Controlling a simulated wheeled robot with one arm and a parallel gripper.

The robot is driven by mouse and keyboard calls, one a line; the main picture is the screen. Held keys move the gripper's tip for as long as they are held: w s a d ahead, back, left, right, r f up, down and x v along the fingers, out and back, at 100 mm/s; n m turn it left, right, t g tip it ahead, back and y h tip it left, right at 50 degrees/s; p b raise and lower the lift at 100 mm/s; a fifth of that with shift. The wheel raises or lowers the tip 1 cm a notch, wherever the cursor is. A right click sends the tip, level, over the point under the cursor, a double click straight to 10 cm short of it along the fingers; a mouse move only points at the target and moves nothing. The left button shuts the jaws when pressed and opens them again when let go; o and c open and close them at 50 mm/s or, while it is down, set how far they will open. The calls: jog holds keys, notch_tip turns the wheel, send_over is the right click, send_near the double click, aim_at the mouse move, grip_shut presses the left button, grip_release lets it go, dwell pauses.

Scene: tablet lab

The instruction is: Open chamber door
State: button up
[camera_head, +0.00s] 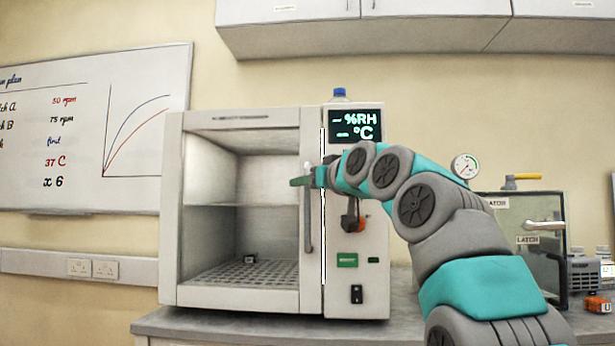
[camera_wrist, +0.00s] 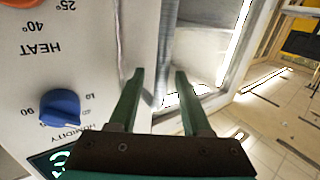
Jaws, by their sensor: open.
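The chamber (camera_head: 240,307) is a white box on the bench. Its framed door has a large window showing a shelf and a perforated floor inside. The door's grey vertical handle (camera_head: 309,232) is on its right side. A thin bright line runs along the door's right edge; I cannot tell whether it is a gap. My gripper (camera_head: 302,181) reaches in from the right at the handle's upper part. In the wrist view my gripper's green fingers (camera_wrist: 159,75) are open, with a grey bar seemingly between them. Contact with the handle is unclear.
The control panel (camera_head: 372,200) is right of the door, with a lit display (camera_head: 354,125) and an orange knob. A blue knob (camera_wrist: 60,108) is close to my fingers in the wrist view. A second latched box (camera_head: 540,245) stands right. Bench (camera_head: 190,325) space in front is narrow.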

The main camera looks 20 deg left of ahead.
jog(key=shift+w+a+r, duration=0.1)
jog(key=shift+w+a, duration=0.05)
jog(key=shift+a, duration=0.05)
grip_shut()
dwell(0.3)
dwell(1.1)
